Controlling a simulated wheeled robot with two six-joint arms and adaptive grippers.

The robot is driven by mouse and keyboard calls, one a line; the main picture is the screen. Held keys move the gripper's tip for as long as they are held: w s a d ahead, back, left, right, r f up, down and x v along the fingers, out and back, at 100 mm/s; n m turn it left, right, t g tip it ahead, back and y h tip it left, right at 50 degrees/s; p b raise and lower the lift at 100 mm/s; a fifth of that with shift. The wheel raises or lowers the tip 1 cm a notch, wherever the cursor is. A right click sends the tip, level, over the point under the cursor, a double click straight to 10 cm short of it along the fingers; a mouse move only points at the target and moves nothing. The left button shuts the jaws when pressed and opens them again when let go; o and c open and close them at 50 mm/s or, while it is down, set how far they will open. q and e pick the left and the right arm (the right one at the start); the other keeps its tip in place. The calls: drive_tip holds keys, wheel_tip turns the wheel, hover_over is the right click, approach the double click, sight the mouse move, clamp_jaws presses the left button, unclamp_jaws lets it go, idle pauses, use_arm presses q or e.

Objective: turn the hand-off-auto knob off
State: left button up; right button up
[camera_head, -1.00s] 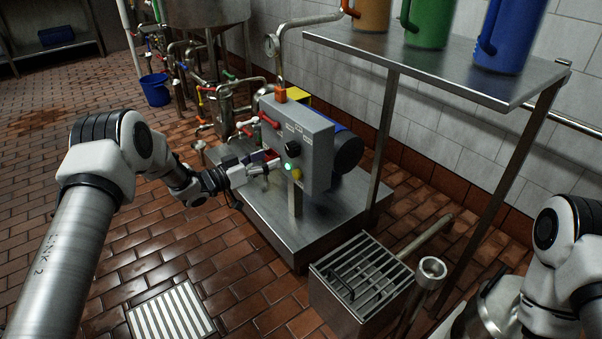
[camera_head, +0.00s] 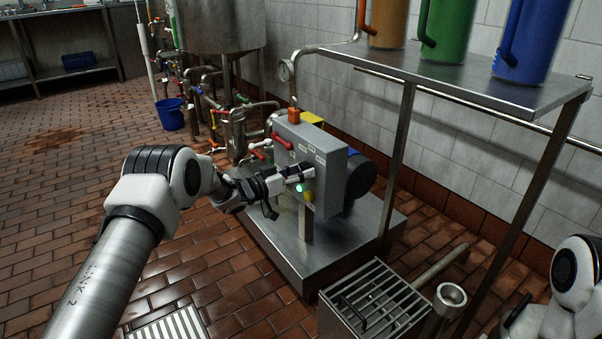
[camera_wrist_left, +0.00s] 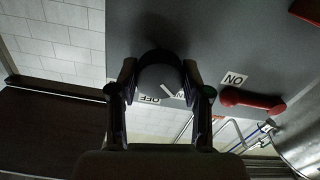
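The hand-off-auto knob (camera_wrist_left: 160,78) is a round black knob with a white pointer line on the grey control box (camera_head: 325,165). In the left wrist view its pointer slants, with an OFF label (camera_wrist_left: 150,98) beside it and another label partly hidden. My left gripper (camera_head: 305,175) is at the front of the box and hides the knob in the head view. In the wrist view my left gripper (camera_wrist_left: 159,72) has one finger on each side of the knob, spread about its width. Whether both fingers touch it is unclear. My right gripper is not in view.
A red handle (camera_wrist_left: 252,101) with an ON label is beside the knob. A lit green lamp (camera_head: 299,188) and a yellow button (camera_head: 308,196) are just below my left gripper. A steel shelf (camera_head: 470,88) with jugs and a grated drain box (camera_head: 375,295) are to the right.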

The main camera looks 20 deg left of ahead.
use_arm(q)
drive_tip(key=shift+c, duration=0.7)
drive_tip(key=shift+m, duration=0.4)
drive_tip(key=shift+m+p, duration=1.6)
drive_tip(key=shift+m, duration=2.9)
